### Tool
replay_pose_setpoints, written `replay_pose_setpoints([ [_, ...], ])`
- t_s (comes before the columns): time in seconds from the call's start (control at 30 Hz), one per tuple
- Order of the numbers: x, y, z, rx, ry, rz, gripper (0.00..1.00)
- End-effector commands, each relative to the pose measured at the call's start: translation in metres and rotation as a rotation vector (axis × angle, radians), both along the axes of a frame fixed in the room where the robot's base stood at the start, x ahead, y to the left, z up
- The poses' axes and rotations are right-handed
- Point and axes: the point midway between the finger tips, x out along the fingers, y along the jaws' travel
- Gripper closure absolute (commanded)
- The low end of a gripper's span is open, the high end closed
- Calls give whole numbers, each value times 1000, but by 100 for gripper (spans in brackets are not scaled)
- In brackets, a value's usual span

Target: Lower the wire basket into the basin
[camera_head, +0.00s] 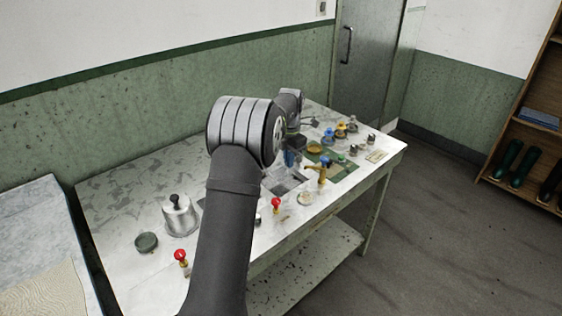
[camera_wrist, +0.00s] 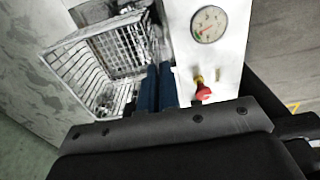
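The wire basket (camera_wrist: 78,72) is a pale, open mesh box at the left of the wrist view. My gripper (camera_wrist: 160,72) has two blue fingers close together at the basket's right side, and they appear shut on its edge. The exact contact is hidden. A grey basin opening (camera_wrist: 92,12) shows beyond the basket in the wrist view, partly covered by it. In the head view my gripper (camera_head: 291,157) is over the table beside a sunken basin (camera_head: 284,186). The basket is not clear there, as my arm blocks much of the view.
A round gauge (camera_wrist: 209,24) and a red-knobbed valve (camera_wrist: 201,91) are right of the fingers. The table (camera_head: 125,190) also bears a metal pot (camera_head: 180,215), a dark round dish (camera_head: 146,242), a brass tap (camera_head: 322,172) and several small bottles on a green mat (camera_head: 345,172).

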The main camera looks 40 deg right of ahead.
Motion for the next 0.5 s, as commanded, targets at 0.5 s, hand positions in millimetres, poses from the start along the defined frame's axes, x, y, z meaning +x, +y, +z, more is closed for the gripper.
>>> replay_pose_setpoints([
  [0.5, 2, -7, -27, 1, 0, 0, 100],
])
